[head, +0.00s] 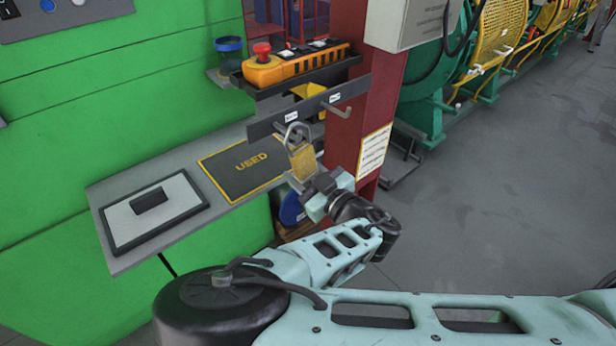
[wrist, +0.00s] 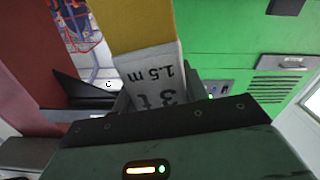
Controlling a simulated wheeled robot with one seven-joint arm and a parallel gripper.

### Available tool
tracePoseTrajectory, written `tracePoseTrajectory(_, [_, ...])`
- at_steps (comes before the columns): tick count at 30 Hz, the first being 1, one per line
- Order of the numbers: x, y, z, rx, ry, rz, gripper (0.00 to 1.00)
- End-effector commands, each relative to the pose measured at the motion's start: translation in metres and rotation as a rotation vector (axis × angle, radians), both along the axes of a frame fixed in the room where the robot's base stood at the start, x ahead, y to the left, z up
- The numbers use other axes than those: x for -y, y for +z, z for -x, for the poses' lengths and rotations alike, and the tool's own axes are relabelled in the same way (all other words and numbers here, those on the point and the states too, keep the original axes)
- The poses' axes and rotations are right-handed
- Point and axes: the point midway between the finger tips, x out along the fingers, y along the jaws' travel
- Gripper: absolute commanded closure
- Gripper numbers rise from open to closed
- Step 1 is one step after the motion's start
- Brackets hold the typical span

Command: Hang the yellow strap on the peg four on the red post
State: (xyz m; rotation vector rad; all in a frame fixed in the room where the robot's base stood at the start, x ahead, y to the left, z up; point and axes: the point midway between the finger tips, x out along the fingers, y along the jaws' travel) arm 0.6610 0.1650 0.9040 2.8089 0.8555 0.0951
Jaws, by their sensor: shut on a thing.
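My gripper (head: 318,192) is shut on the yellow strap (head: 302,162), just in front of the red post (head: 345,145). In the wrist view the strap (wrist: 132,25) runs up out of the jaws, with a white label reading "3 t 1.5 m". A grey loop shows at the strap's top in the head view, close to the left peg; I cannot tell whether the peg passes through it. A dark rail (head: 311,107) on the post carries a left peg (head: 281,129) and a right peg (head: 338,110), with small white labels too small to read.
Above the rail, a dark tray (head: 300,78) holds an orange pendant control (head: 295,66) with a red button. A blue cup (head: 229,48) stands to its left. Below is a grey shelf (head: 180,181) with a "USED" mat (head: 243,166) and a framed panel (head: 153,210). Open floor lies right.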

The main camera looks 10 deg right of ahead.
Motion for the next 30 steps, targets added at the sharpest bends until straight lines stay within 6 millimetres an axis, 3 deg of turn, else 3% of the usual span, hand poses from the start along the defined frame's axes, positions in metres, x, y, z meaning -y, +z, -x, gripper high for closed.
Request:
tracePoseTrajectory(15, [-0.013,-0.012,-0.019,0.001,-0.001,-0.002,0.90])
tracePoseTrajectory(30, [-0.014,-0.018,-0.021,0.002,0.000,0.000,0.90])
